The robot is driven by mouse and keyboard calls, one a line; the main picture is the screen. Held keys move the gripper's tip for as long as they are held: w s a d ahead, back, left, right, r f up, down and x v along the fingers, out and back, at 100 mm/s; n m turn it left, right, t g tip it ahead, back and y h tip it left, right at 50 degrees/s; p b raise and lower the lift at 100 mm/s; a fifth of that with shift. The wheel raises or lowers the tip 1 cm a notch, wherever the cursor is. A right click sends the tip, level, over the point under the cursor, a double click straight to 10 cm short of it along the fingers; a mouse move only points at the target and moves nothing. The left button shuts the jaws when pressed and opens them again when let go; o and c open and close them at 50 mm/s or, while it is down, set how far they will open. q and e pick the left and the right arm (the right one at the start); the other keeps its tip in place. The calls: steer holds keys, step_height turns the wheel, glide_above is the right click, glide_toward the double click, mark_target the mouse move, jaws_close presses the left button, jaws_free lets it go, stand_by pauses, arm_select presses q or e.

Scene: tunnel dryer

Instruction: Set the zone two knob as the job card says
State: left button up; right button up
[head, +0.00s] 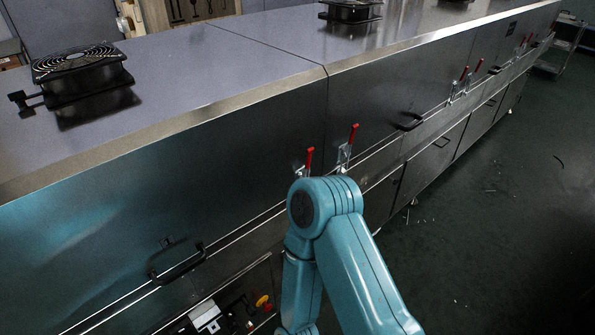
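The front of the tunnel dryer (120,230) runs from lower left to upper right. A control panel (232,310) is cut off by the bottom edge of the head view. It carries a white item (206,315), which may be a card or a display, and a red and yellow button (263,302). I cannot make out the zone two knob or any readable job card. My teal arm comes in from the lower right, bends at its elbow and hangs down just right of the panel. Its gripper is below the frame. My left gripper is also out of view.
Red-handled clamps (349,147) and black door handles (180,265) stick out from the dryer's front. A black fan (79,70) sits on its top. Open green floor (490,215) with small scraps lies to the right. A cart (566,40) stands far right.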

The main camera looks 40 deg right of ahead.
stand_by(0.8)
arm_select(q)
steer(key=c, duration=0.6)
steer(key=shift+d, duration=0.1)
